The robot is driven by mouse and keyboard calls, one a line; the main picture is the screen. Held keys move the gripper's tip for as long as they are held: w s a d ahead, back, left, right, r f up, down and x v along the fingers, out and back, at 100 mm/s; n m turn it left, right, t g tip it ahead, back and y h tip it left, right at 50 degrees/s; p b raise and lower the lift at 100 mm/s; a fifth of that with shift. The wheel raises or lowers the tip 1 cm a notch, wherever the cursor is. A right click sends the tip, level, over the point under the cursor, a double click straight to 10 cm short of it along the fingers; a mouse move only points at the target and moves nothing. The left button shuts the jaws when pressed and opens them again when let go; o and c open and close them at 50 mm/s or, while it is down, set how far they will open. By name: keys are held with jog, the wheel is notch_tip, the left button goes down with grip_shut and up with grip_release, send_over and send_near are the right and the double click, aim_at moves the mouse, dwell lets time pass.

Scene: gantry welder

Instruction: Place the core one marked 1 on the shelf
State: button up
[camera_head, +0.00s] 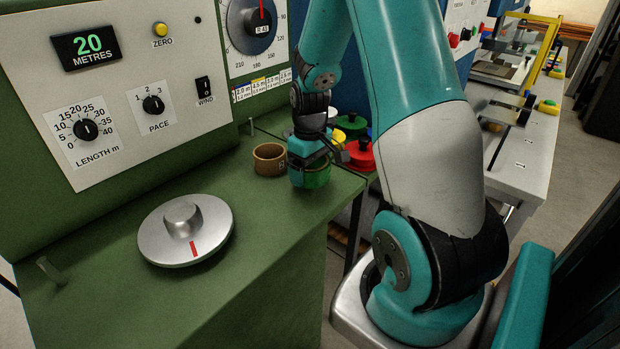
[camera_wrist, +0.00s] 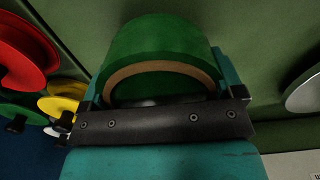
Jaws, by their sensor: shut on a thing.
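My gripper (camera_head: 311,172) is low over the right end of the green bench top in the head view, shut on a green ring with a tan inner wall (camera_head: 318,178). The ring also shows in the wrist view (camera_wrist: 165,45), with my gripper's teal jaws (camera_wrist: 163,85) on either side of it. I cannot read a number on it, nor tell whether it touches the bench. A brown ring-shaped core (camera_head: 268,160) with a dark mark stands on the bench just left of my gripper. Its mark is too small to read surely. I cannot make out which surface is the shelf.
Red (camera_head: 359,155), green (camera_head: 350,124) and yellow (camera_head: 340,137) spools stand close behind my gripper. A silver disc with a red mark (camera_head: 186,230) lies at the bench's left. The control panel (camera_head: 130,90) rises behind. Bare bench top lies between disc and core.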

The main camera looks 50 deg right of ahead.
jog(key=shift+f, duration=1.65)
jog(key=shift+f, duration=0.15)
jog(key=o, duration=0.7)
